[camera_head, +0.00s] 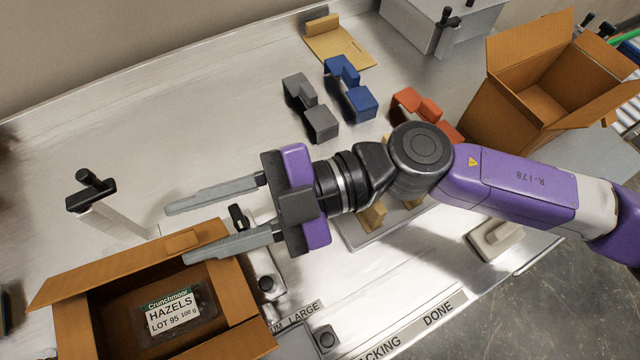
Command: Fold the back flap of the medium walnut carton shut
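A brown carton (228,290) stands open at the lower left, cut off by the bottom edge of the picture. Inside lies a dark clamshell tray (178,308) labelled "Hazels". The carton's back flap (110,270) stands open along its far edge, with a small raised piece (182,240) near its right part. Another flap (235,346) is folded out at the near side. My gripper (178,233) is open and empty, its fingers pointing left. The lower fingertip overlaps the right end of the back flap in the picture; I cannot tell if it touches.
A second open carton (515,105) stands at the upper right. Grey (310,107), blue (350,90) and orange (418,105) blocks lie on the metal table behind my arm. A black-handled clamp (92,190) stands left of my fingers. The table's back left is clear.

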